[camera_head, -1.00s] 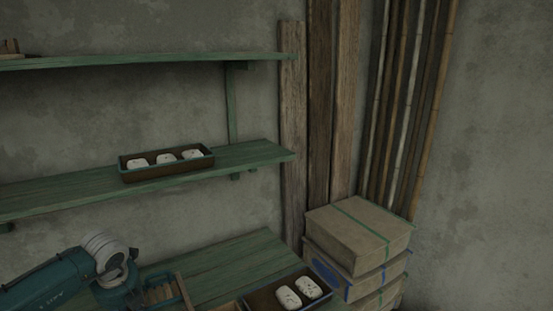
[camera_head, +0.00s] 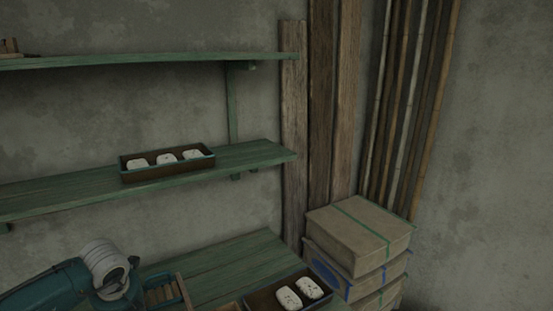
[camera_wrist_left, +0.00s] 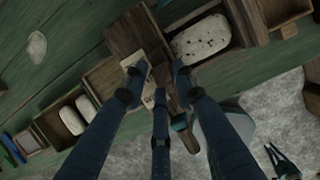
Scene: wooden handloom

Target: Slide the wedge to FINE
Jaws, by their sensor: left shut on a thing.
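In the left wrist view, the fingers of my left gripper (camera_wrist_left: 158,76) are closed in around a small brown wooden piece (camera_wrist_left: 164,76), which looks like the wedge. The fingers partly hide it. A pale strip with dark marks (camera_wrist_left: 149,70) lies beside it, on the wooden fixture (camera_wrist_left: 128,34); I cannot read the word FINE. In the head view my left arm comes in at the bottom left, and its fingers do not show clearly. My right gripper is not seen in either view.
The green bench (camera_head: 225,262) holds a tray with white speckled blocks (camera_head: 289,298). Another tray (camera_head: 168,173) stands on the green shelf (camera_head: 62,196). Stacked boxes (camera_head: 358,235) stand at the right. In the wrist view, a dark pronged thing (camera_wrist_left: 282,161) shows at lower right.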

